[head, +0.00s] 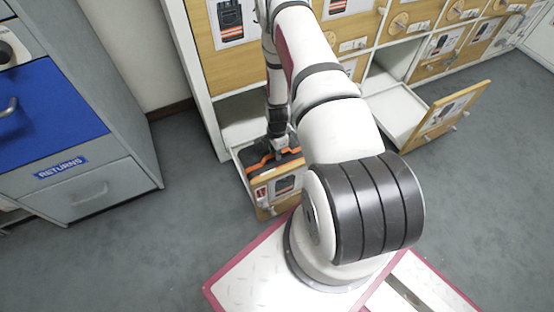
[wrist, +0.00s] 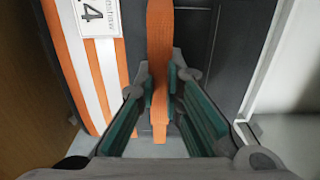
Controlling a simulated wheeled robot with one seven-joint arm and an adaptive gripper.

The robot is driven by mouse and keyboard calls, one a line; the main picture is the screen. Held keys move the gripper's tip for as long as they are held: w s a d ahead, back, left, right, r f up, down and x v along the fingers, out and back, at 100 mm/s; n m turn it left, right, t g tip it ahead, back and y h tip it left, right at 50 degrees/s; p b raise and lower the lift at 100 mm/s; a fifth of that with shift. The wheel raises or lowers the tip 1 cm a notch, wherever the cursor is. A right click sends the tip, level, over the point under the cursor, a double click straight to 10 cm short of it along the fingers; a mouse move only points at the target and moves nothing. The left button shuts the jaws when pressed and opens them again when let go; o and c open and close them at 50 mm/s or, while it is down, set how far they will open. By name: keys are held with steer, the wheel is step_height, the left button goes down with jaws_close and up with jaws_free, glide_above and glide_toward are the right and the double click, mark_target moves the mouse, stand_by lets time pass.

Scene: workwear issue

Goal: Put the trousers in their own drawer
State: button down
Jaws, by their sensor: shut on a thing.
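The trousers (head: 259,165), a dark folded bundle with orange bands, lie in the open low drawer (head: 265,200) at the cabinet's left end. In the wrist view they show as dark cloth (wrist: 203,45) with an orange and white stripe and a tag whose number ends in 4. My gripper (head: 281,147) is down in this drawer. Its fingers (wrist: 160,95) are shut on the orange strap (wrist: 160,40) of the bundle. The drawer front bears a picture of a dark garment with orange. My arm hides part of the drawer and bundle.
A second low drawer (head: 392,120) stands open to the right, and its visible inside is empty. Closed wooden drawers with pictures fill the cabinet above. A grey and blue returns unit (head: 75,130) stands at left. Grey floor (head: 190,190) is clear between them.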

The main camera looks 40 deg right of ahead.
step_height(320, 180, down, 3)
steer(key=shift+r+b, duration=0.1)
steer(key=shift+b, duration=0.5)
steer(key=c, duration=1.7)
jaws_free()
